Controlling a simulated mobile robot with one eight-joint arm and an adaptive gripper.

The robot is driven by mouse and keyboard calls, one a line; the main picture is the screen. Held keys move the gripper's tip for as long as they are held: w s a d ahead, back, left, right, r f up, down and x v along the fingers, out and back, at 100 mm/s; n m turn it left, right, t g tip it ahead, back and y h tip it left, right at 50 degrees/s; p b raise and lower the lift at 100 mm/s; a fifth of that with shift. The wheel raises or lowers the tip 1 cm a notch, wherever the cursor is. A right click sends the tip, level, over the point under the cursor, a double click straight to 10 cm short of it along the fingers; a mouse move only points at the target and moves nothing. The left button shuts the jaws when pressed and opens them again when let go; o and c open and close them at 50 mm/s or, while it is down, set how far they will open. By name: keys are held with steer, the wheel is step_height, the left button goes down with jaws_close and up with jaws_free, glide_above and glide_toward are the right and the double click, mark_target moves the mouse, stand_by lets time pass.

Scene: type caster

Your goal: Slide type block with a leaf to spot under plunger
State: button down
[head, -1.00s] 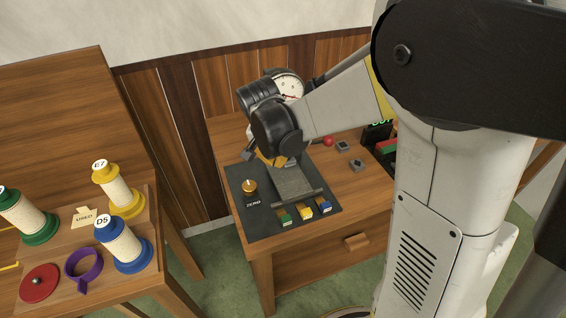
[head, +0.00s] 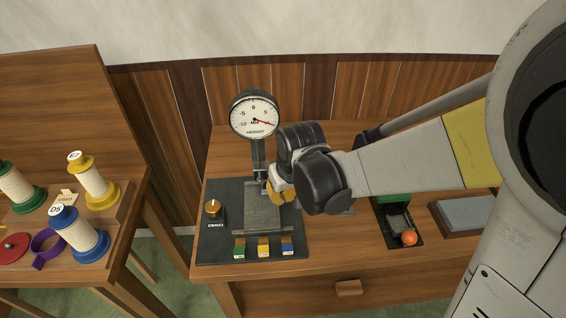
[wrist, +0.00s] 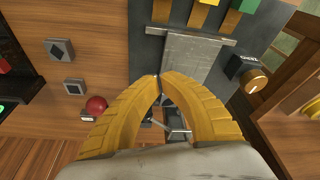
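The dial gauge (head: 254,115) stands at the back of a black base (head: 212,238), with its plunger stem (head: 258,153) above a grey plate (head: 262,220). My gripper (head: 275,190) is low beside the plunger, over the plate's back right part. Two small grey type blocks, one larger (wrist: 59,50) and one smaller (wrist: 74,86), lie on the table with dark marks. I cannot make out a leaf. My arm largely hides them in the head view.
A brass knob (head: 213,208) and green, yellow and blue pieces (head: 263,247) are on the base. A black tray with an orange ball (head: 409,238) and a grey slab (head: 467,214) stand right. Thread spools (head: 78,232) occupy the left table.

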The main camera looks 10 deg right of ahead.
steer(key=b+x, duration=0.2)
steer(key=x, duration=0.4)
steer(key=shift+f, duration=0.25)
steer(key=w, duration=0.1)
steer(key=w+b, duration=0.1)
steer(key=w, duration=0.1)
steer(key=shift+a+f, duration=0.15)
steer(key=shift+a, duration=0.25)
steer(key=shift+w+a, duration=0.1)
steer(key=shift+w, duration=0.4)
steer(key=shift+w+a+r, duration=0.1)
steer(key=shift+w+a, duration=0.05)
steer(key=shift+w, duration=0.35)
steer(key=shift+w+a+r, duration=0.1)
steer(key=shift+w+a, duration=0.1)
steer(key=shift+w, duration=0.3)
